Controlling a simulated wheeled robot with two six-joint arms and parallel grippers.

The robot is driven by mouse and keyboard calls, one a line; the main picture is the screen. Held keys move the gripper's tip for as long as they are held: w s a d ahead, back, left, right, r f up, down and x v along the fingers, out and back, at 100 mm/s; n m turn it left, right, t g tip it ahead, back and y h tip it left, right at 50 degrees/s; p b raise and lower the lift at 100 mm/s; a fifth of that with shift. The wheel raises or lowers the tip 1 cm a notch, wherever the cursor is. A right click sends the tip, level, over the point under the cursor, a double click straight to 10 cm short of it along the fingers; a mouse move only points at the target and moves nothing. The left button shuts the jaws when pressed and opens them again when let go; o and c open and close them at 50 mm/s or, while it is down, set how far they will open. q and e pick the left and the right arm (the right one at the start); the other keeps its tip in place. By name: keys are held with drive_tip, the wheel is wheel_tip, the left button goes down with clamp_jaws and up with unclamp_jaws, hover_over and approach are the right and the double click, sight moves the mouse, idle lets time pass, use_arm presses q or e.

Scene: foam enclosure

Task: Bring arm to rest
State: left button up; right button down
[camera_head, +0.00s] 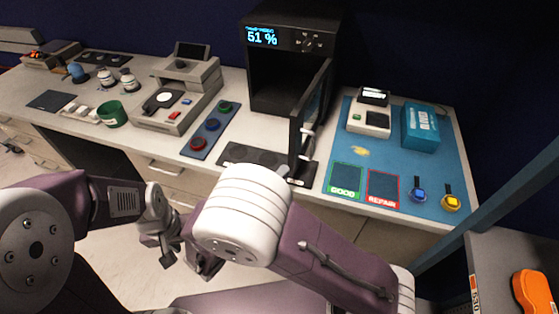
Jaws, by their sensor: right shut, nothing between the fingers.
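My right arm comes in from the lower right, with a large white joint in front of the bench edge.
An orange object (536,293) lies at lower right.

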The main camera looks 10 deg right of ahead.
drive_tip(key=d+r+m+g+h, duration=0.35)
drive_tip(key=d+m+g, duration=0.25)
drive_tip(key=d, duration=0.5)
drive_tip(key=s+d+f+m+g+y, duration=0.3)
drive_tip(key=s+d+m+g, duration=0.25)
drive_tip(key=d+g, duration=0.4)
drive_tip(key=s+f+m+g+y, duration=0.1)
drive_tip(key=s+f+m+y, duration=0.1)
drive_tip(key=s+f+y, duration=0.65)
drive_tip(key=w+a+f+n+t+y, duration=0.3)
drive_tip(key=w+a+n+t+y, duration=0.1)
drive_tip(key=a, duration=0.6)
drive_tip(key=shift+w+a+f+t+y, duration=0.15)
drive_tip(key=shift+w+f+t+y, duration=0.2)
drive_tip(key=shift+w+t+y, duration=0.4)
